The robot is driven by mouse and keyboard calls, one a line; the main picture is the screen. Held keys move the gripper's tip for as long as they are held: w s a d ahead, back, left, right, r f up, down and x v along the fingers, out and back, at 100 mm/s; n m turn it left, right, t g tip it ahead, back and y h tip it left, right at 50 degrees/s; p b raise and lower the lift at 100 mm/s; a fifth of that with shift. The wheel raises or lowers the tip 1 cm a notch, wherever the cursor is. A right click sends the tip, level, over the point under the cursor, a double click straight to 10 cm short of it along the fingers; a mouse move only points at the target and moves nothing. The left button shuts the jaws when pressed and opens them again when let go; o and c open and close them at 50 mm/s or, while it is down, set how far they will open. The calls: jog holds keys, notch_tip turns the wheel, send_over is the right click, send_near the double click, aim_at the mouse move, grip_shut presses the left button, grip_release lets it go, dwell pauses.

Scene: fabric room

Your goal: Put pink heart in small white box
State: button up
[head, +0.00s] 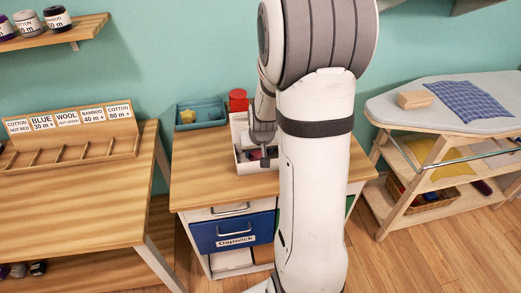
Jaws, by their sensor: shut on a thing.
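The white box (240,126) stands on the wooden top of the small drawer cabinet, partly hidden behind my arm. My gripper (264,158) points down at the box, with its fingertips at or inside the opening. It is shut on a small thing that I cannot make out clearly. Some dark and pinkish bits show around the fingertips, too small to identify. I cannot pick out the pink heart for certain.
A teal tray (201,113) with a yellow thing and a red container (238,100) stand behind the box. The cabinet top (205,165) is clear at the left. A wooden table (75,205) with a labelled rack stands left, an ironing board (440,110) right.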

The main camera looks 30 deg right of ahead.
jog(key=shift+f, duration=0.15)
jog(key=o, duration=0.9)
jog(key=shift+o, duration=0.2)
jog(key=v, duration=1.2)
jog(key=s+a+r+n+g+y, duration=0.1)
jog(key=s+a+r+n, duration=0.2)
jog(key=s+a, duration=0.9)
jog(key=s, duration=0.2)
jog(key=shift+s+a+r+g+p, duration=0.25)
jog(key=shift+s+g+p, duration=0.05)
jog(key=shift+s+g, duration=0.1)
